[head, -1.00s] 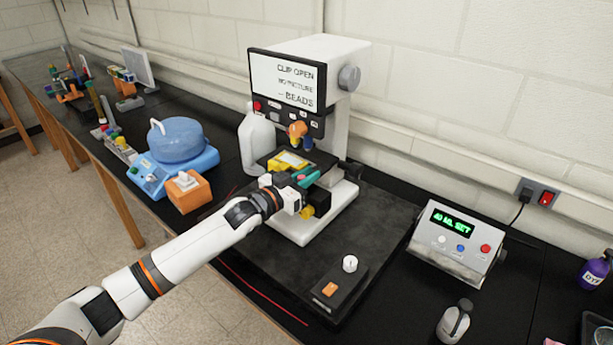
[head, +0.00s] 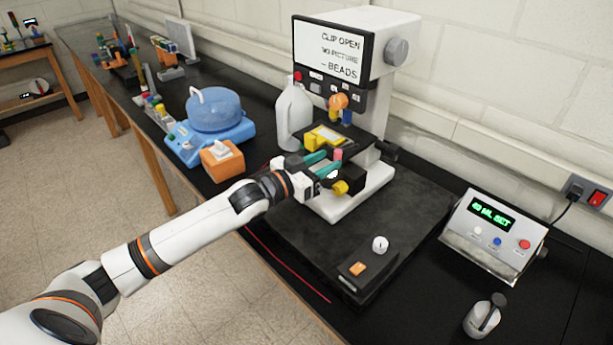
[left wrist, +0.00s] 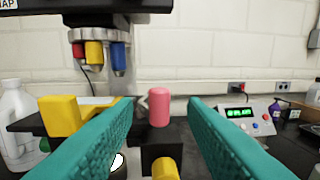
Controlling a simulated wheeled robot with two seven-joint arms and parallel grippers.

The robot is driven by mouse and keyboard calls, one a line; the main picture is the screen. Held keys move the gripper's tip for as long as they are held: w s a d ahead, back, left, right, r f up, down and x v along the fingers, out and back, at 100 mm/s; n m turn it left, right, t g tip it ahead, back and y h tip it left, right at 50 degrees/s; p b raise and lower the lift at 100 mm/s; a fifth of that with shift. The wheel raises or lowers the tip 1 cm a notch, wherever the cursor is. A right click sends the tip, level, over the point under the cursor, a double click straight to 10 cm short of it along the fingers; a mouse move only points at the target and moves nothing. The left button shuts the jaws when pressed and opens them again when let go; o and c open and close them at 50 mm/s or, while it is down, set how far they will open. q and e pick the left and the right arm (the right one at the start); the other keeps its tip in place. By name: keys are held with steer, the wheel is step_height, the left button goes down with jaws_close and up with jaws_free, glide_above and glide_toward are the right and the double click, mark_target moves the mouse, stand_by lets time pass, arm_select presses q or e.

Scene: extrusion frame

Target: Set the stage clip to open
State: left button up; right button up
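The microscope (head: 385,50) stands on the bench, and its screen (head: 333,52) reads "CLIP OPEN", "NO PICTURE", "– BEADS". A yellow clip-like piece (head: 323,138) lies on its dark stage; a yellow block (left wrist: 58,116) shows left of the fingers in the left wrist view. A pink upright knob (head: 337,154) stands at the stage's near side. My left gripper (head: 327,162) is open at that side. In the left wrist view its teal fingers (left wrist: 160,106) are apart, with the pink knob (left wrist: 159,109) visible beyond and between them. Contact is not visible. My right gripper is out of view.
A yellow knob (head: 340,187) sits low beside the gripper. Coloured objectives (head: 338,108) hang above the stage. A white jug (head: 294,115) stands left of the microscope. A control pad (head: 366,262) lies in front, and a display box (head: 493,230) stands right.

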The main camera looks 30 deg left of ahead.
arm_select(q)
steer(key=shift+b+v, duration=0.75)
steer(key=shift+v, duration=2.05)
